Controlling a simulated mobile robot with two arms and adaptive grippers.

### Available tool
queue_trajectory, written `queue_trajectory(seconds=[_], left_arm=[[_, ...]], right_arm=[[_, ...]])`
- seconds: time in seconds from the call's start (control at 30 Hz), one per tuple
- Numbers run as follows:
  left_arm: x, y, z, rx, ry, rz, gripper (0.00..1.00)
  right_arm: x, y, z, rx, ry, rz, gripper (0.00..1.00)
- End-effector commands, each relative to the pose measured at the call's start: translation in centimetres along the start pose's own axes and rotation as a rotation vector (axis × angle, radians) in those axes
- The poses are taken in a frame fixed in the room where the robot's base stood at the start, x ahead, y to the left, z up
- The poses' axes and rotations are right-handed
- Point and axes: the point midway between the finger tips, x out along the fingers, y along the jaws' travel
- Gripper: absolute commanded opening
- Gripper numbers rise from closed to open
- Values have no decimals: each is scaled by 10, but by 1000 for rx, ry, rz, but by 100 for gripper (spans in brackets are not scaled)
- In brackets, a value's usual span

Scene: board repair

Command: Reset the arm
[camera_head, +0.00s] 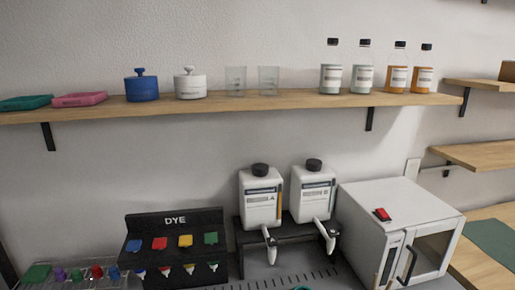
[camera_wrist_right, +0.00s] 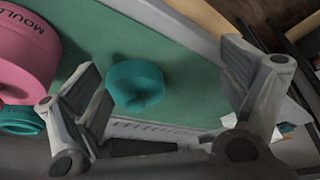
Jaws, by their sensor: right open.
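My right gripper (camera_wrist_right: 165,75) shows in the right wrist view with its two grey fingers spread wide apart. It is open and nothing is held between the fingers. A teal round piece (camera_wrist_right: 136,84) lies on a green surface (camera_wrist_right: 190,75) beyond the gap between the fingers. A pink round piece with lettering (camera_wrist_right: 22,50) is at the left edge, beside the left finger, with another teal ring-like piece (camera_wrist_right: 20,121) below it. My left gripper does not show in either view.
A wooden shelf (camera_head: 250,104) holds bottles, beakers, lidded pots and trays. Below stand a black dye rack (camera_head: 174,218), two white jugs with taps (camera_head: 260,200) on a black stand, and a white box-shaped machine (camera_head: 395,205) with a red switch. Wooden shelves (camera_head: 490,155) are at right.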

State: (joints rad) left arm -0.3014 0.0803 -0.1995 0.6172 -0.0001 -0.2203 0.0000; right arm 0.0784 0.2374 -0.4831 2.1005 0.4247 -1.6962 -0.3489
Motion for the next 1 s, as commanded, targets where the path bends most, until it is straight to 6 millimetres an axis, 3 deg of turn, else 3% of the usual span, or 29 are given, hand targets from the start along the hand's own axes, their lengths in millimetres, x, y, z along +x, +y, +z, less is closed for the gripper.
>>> queue_trajectory(seconds=[0.3,0.7,1.0], left_arm=[[0,0,-3,0,6,0,91],[0,0,-4,0,6,0,91],[0,0,-4,1,6,0,91]], right_arm=[[-17,-18,88,453,-1,136,93],[-53,-29,177,777,-75,314,93],[15,-18,193,779,-102,300,93]])
